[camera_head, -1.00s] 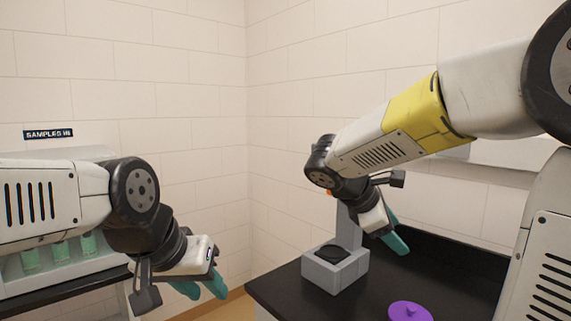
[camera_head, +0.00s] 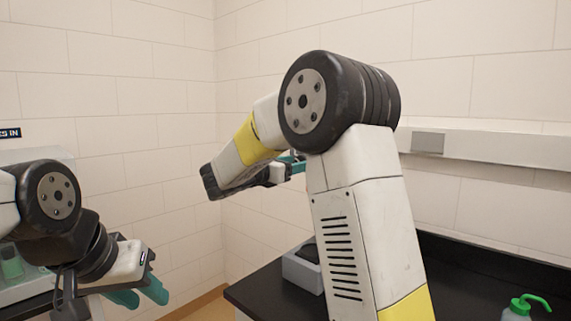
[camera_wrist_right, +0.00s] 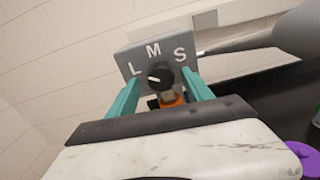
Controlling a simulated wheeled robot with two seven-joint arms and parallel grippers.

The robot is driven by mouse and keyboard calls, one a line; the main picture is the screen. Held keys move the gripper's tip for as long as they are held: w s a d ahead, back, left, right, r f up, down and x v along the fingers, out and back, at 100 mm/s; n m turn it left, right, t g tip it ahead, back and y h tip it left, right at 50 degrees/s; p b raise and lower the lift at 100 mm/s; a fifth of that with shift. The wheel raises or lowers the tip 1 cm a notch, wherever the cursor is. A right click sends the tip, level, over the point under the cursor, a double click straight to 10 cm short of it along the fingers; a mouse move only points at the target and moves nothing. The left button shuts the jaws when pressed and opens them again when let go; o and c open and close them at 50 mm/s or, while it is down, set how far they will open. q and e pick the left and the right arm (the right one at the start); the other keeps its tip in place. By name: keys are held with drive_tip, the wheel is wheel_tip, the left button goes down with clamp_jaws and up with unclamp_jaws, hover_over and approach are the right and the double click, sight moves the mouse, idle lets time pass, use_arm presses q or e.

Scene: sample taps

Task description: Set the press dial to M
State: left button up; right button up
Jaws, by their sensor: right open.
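The press dial is a black knob (camera_wrist_right: 160,76) with a white pointer, on a grey plate (camera_wrist_right: 134,58) lettered L, M and S. The pointer is turned left, towards the L side rather than up at M. My right gripper (camera_wrist_right: 160,80) is open, with its teal fingers either side of the knob in the picture; I cannot tell whether they touch it. In the head view my right gripper (camera_head: 292,163) is partly hidden by my arm. The grey press (camera_head: 303,270) is mostly hidden behind that arm. My left gripper (camera_head: 145,293) is open and empty at the lower left.
An orange part (camera_wrist_right: 172,100) shows below the knob. A purple object (camera_wrist_right: 308,158) lies at the wrist view's lower right. A green-capped bottle (camera_head: 525,306) stands at the right on the black bench (camera_head: 462,285). A sample rack (camera_head: 14,268) is at the far left.

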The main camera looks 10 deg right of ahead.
drive_tip(key=shift+w+d, duration=0.3)
drive_tip(key=shift+d, duration=0.1)
clamp_jaws()
drive_tip(key=shift+m, duration=0.4)
drive_tip(key=m, duration=1)
drive_tip(key=shift+m, duration=0.4)
idle(0.3)
